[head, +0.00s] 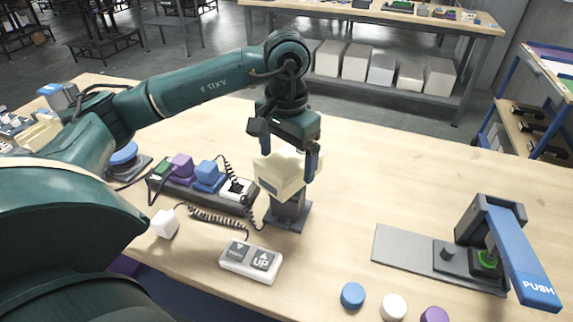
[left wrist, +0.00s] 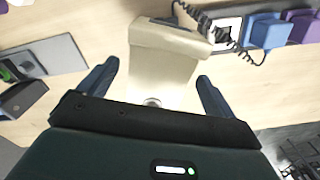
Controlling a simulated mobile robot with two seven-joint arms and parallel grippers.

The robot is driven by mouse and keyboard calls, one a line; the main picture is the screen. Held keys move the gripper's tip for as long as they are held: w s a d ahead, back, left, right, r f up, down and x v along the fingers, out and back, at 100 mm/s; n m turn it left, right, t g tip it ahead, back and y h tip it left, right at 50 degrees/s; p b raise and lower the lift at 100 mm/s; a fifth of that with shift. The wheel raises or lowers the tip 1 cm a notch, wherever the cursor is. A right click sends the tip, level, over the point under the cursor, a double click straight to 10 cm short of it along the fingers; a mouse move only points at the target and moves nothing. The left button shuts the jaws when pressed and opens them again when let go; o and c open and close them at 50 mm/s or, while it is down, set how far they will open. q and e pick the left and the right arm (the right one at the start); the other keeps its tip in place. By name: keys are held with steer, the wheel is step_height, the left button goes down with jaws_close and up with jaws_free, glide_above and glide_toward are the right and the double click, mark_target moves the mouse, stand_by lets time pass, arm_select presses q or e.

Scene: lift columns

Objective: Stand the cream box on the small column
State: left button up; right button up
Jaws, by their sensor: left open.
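The cream box (head: 279,180) is at the top of the small dark column (head: 290,211), which rises from a flat dark base on the wooden table. The box appears to rest on the column top, but the exact contact is hard to see. My left gripper (head: 287,163) points down over the box, with its fingers apart on either side of it. In the left wrist view, the cream box (left wrist: 160,66) lies between the open fingers (left wrist: 157,72), with gaps visible on both sides. My right gripper is not in view.
A power strip (head: 215,196) with coloured plugs stands left of the column. In front lies a white control box (head: 251,261) with an UP button, wired by a coiled cable. A blue PUSH lever (head: 521,258) stands at right. Coloured discs (head: 353,295) lie at the front edge.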

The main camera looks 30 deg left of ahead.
mark_target(286, 162)
arm_select(q)
step_height(286, 162, up, 10)
steer(key=shift+f, duration=0.25)
stand_by(0.6)
